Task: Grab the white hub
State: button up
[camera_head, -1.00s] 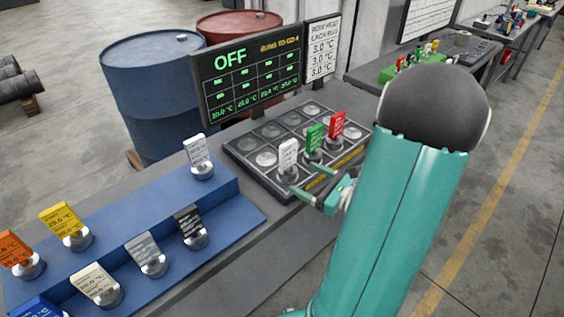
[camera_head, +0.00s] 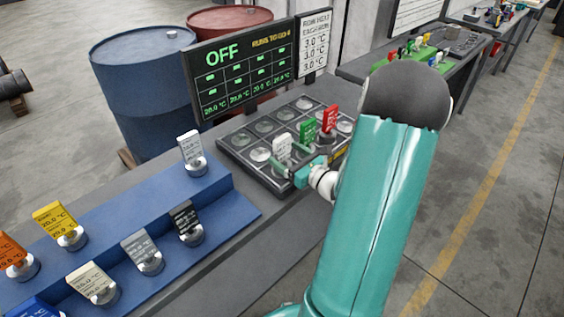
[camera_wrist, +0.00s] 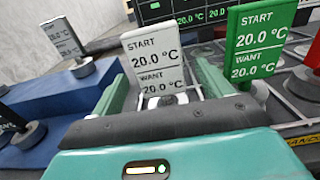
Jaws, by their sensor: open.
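A white-tagged hub (camera_head: 283,147) stands upright in the front row of the dark tray (camera_head: 240,166). In the wrist view its white card (camera_wrist: 153,52), reading START and WANT 20.0 °C, stands between my fingers. My gripper (camera_head: 285,163) is open, with one finger on each side of this hub; it also shows in the wrist view (camera_wrist: 160,72). I cannot tell whether a finger touches it. Its base is mostly hidden by my gripper. Another white-tagged hub (camera_head: 190,148) stands on the blue stepped rack (camera_head: 125,208).
A green-tagged hub (camera_head: 307,132) stands close to the right of my gripper, and a red-tagged hub (camera_head: 329,122) beyond it. A display board (camera_head: 245,70) reading OFF rises behind the tray. Several other tagged hubs stand on the blue rack. Two barrels stand behind.

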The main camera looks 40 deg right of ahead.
jog(key=w, duration=0.2)
jog(key=shift+w+a, duration=0.1)
jog(key=shift+w, duration=0.2)
jog(key=c, duration=1.4)
jog(key=shift+c, duration=1.4)
jog(key=shift+r, duration=0.2)
